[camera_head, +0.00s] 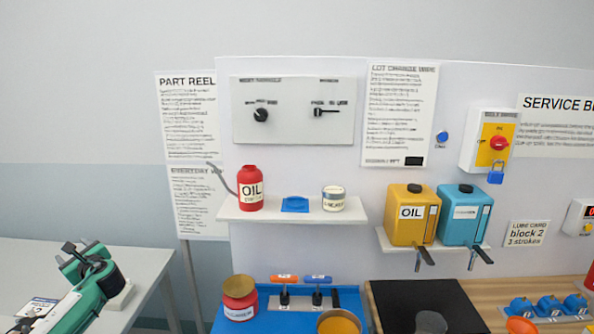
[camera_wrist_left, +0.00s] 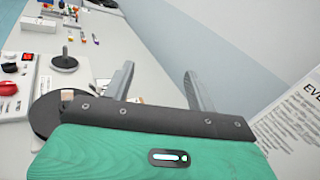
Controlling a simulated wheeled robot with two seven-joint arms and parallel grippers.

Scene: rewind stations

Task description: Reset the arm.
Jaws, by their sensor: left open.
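My left gripper (camera_head: 77,256) is at the lower left in the head view, on a green and black arm that comes in from the bottom left. It is open and empty. In the left wrist view its two grey fingers (camera_wrist_left: 158,80) stand apart with nothing between them. My right gripper is not in view.
A white panel with a knob (camera_head: 261,115) hangs above a shelf with a red oil can (camera_head: 251,188). Yellow (camera_head: 408,220) and blue (camera_head: 464,222) tanks stand on the right shelf. A blue tray (camera_head: 350,296) lies below. The grey table (camera_head: 133,262) at left has bare room.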

